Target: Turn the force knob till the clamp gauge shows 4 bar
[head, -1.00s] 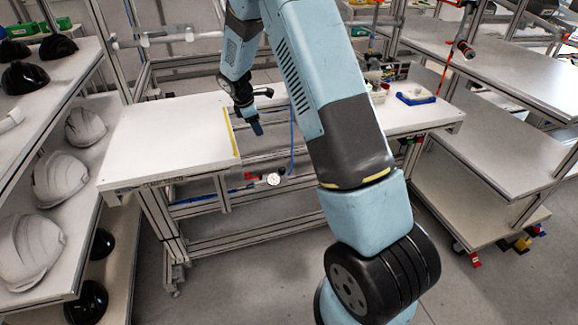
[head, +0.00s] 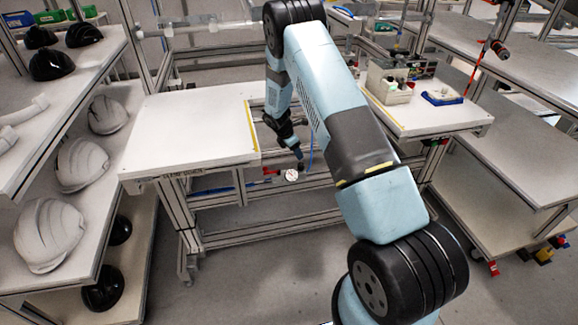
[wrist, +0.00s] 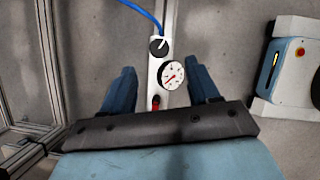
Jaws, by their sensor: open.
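In the wrist view, a round white clamp gauge (wrist: 172,75) with a red needle sits on a pale narrow panel. The needle points to the lower left; its numbers are too small to read. A black knob with a white pointer mark (wrist: 159,47) is just above the gauge. A red part (wrist: 155,103) is below it. The gauge also shows in the head view (head: 291,175). My gripper (wrist: 162,82) is open and empty, its blue fingers on either side of the panel. In the head view my gripper (head: 298,154) is just above the gauge.
A blue hose (wrist: 142,12) runs to the top of the panel. The white tabletop (head: 190,130) with a yellow edge strip is left of my gripper.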

